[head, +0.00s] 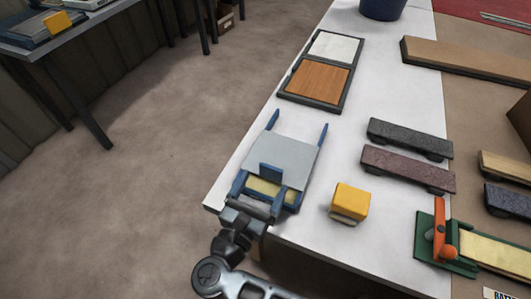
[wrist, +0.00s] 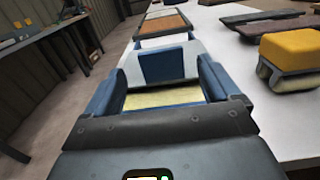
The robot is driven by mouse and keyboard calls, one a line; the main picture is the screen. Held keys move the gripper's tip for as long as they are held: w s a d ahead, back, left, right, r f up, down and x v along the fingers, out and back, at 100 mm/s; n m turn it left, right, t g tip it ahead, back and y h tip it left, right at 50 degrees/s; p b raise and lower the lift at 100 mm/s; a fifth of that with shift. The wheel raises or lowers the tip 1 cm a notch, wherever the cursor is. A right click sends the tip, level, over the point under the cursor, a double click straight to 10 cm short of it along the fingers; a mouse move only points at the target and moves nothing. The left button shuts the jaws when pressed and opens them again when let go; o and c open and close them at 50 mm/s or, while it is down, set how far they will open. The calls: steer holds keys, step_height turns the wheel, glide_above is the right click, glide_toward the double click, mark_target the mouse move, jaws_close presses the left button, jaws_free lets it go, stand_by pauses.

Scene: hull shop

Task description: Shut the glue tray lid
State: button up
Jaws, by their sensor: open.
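The glue tray has a flat grey lid (head: 278,157) with an upright blue tab (head: 270,172) near its front edge. It sits at the near left corner of the white table. A pale yellow strip of the tray's inside (head: 268,190) shows uncovered in front of the lid. In the wrist view the lid's blue tab (wrist: 163,66) is straight ahead, with the yellow strip (wrist: 163,99) below it. My gripper (head: 266,187) is open at the tray's near end, its blue fingers apart on either side of the strip. I cannot tell whether they touch the tray.
A yellow-topped block (head: 350,201) stands right of the tray. Dark sanding blocks (head: 409,138) lie farther right, near a green base (head: 432,250) with an orange lever. A framed panel pair (head: 319,81) lies behind the tray. Bare floor is left of the table.

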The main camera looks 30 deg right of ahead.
mark_target(270, 172)
steer(key=p+x, duration=0.2)
steer(key=x, duration=0.5)
steer(key=shift+w+d, duration=0.15)
steer(key=shift+d, duration=0.1)
steer(key=c, duration=1.4)
steer(key=b+v, duration=0.3)
steer(key=v, duration=0.1)
steer(key=shift+a+f, duration=0.15)
steer(key=shift+f, duration=0.05)
steer(key=shift+s+a+r, duration=0.15)
steer(key=shift+s+a, duration=0.2)
steer(key=shift+s, duration=0.05)
steer(key=o, duration=1.4)
